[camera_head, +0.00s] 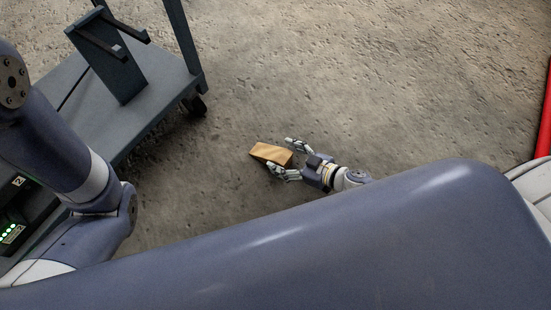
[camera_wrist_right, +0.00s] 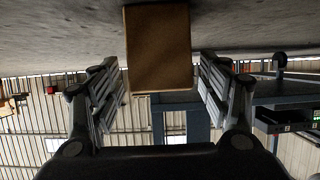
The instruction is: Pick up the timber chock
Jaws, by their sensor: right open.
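The timber chock (camera_head: 270,153) is a light-brown wooden block on the concrete floor, near the middle of the head view. My right gripper (camera_head: 283,158) is low by the floor at the chock's right end, with its fingers spread. In the right wrist view the chock (camera_wrist_right: 158,48) shows as a brown face at the top centre. The open fingers of my right gripper (camera_wrist_right: 165,90) stand to its left and right, with a gap on each side. My left arm comes in at the left of the head view, but its gripper is out of sight.
A grey cart (camera_head: 150,107) with an upright bracket (camera_head: 112,65) and a black caster (camera_head: 195,105) stands at the left of the head view. A red bar (camera_head: 546,115) is at the far right edge. The concrete floor (camera_head: 350,70) beyond the chock is clear.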

